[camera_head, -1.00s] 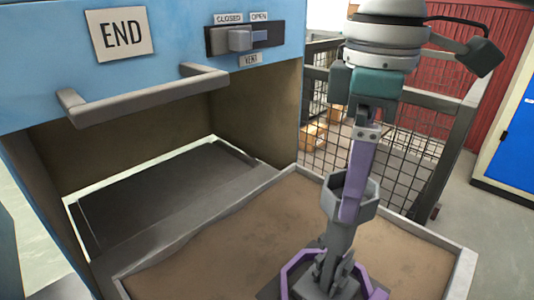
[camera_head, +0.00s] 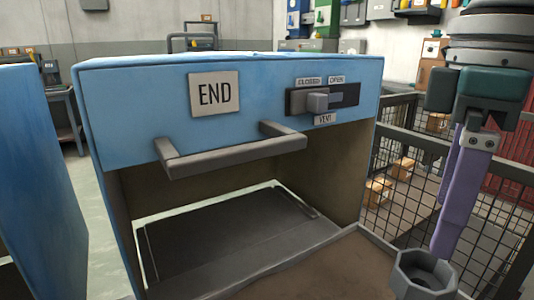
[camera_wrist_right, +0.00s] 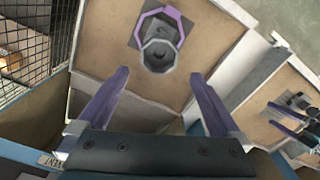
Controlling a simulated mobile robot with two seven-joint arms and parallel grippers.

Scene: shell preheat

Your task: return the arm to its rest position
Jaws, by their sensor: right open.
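My right gripper (camera_head: 443,245) hangs at the right of the head view, its purple finger pointing down just above a grey hexagonal cup-shaped piece (camera_head: 425,275). In the right wrist view the two purple fingers of the gripper (camera_wrist_right: 159,78) are spread wide with nothing between them. The grey hexagonal piece (camera_wrist_right: 158,54) with its purple ring (camera_wrist_right: 171,17) lies beyond the fingertips, apart from them, on a tan-filled tray (camera_wrist_right: 207,48). In the head view the lower part of the piece is cut off by the frame. My left gripper is not in the head view.
A blue oven-like box (camera_head: 130,110) with an END sign (camera_head: 215,94), a grey bar handle (camera_head: 235,155) and a vent slider (camera_head: 318,102) stands left of the gripper, its front open. A mesh fence (camera_head: 395,190) is close at the right. A second tray (camera_wrist_right: 272,98) holds dark and purple parts.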

